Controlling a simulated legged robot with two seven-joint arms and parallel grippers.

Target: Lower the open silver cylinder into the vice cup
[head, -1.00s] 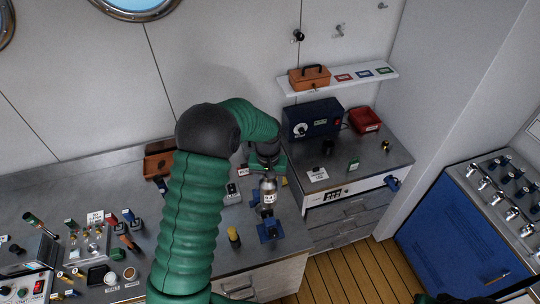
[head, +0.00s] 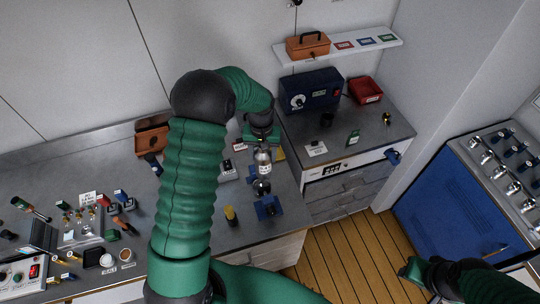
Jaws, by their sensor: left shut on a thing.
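The silver cylinder (head: 263,160) hangs upright below my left gripper (head: 261,141), which is shut on it. The blue vice (head: 268,208) stands near the front right edge of the left bench, with a dark metallic cup (head: 262,187) above it. The cylinder is just above the cup in the head view; a small gap shows between them. The cylinder's mouth and the cup's inside are too small to make out. My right gripper (head: 411,268) is low at the right, over the wooden floor, and its fingers are unclear.
A yellow-topped object (head: 231,215) stands left of the vice. A brown box (head: 152,139) and a crowd of small tools lie farther left. A second bench (head: 372,145) carries a navy device (head: 310,92) and a red bin (head: 365,90). A blue console (head: 450,215) stands right.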

